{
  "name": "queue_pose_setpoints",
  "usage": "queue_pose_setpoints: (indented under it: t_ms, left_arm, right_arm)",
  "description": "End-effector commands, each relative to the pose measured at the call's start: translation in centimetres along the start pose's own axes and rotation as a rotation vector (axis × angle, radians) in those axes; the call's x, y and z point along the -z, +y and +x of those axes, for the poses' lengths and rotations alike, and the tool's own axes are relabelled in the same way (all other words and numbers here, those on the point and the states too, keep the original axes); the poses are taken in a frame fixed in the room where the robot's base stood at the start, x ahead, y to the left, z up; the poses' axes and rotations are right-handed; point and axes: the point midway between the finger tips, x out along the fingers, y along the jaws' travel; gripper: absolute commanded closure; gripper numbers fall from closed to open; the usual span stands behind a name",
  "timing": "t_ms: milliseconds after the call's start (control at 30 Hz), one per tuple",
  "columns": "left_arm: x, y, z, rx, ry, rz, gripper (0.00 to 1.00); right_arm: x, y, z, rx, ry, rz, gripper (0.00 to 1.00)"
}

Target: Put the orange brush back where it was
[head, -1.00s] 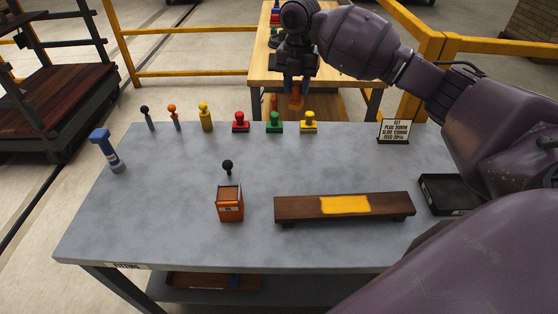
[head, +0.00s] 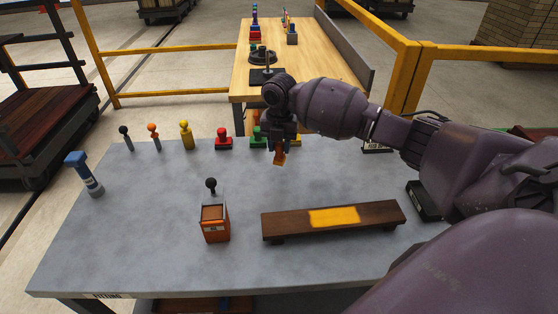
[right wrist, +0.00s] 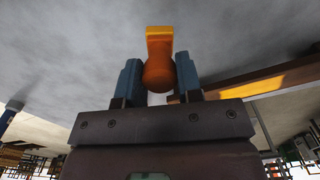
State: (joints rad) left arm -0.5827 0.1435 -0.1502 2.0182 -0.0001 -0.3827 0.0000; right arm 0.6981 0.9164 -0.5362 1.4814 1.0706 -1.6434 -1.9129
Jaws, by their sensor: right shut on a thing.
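My right gripper (head: 279,146) is shut on the orange brush (head: 280,158) and holds it in the air over the back middle of the grey table (head: 140,230). In the right wrist view the brush (right wrist: 160,45) sits between the two fingers (right wrist: 158,82), its rounded orange end near the jaws and its flat, yellow-edged end pointing away. A dark wooden board (head: 384,214) with a yellow patch (head: 333,217) lies on the table in front of the gripper. My left gripper is not in view.
Along the back stand several knobbed pegs (head: 187,137), a red stamp (head: 223,140) and a partly hidden green one (head: 258,140). A blue-handled tool (head: 85,173) is at left, an orange box (head: 215,229) front centre, a black tray (head: 420,202) at right. The table's left front is clear.

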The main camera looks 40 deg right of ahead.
Motion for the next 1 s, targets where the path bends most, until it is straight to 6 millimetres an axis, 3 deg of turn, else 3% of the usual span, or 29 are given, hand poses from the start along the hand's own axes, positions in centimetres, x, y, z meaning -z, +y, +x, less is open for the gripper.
queue_pose_setpoints:
  t_ms: [167, 400, 867, 900, 1000]
  left_arm:
    - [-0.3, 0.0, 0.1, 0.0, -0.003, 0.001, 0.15]
    - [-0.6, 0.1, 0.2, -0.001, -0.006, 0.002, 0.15]
    - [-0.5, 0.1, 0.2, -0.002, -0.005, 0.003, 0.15]
    - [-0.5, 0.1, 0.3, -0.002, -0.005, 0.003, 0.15]
    - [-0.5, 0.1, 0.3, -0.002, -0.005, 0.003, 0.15]
  right_arm:
    - [0.1, 0.0, 1.6, 0.001, 0.003, 0.0, 0.91]
    - [0.1, 0.0, 5.3, 0.002, 0.004, 0.0, 0.91]
    - [0.0, 0.0, 6.0, 0.0, 0.001, 0.0, 0.91]
    - [0.0, 0.0, 6.0, 0.0, 0.0, 0.0, 0.64]
    - [0.0, 0.0, 6.0, 0.0, 0.0, 0.0, 0.49]
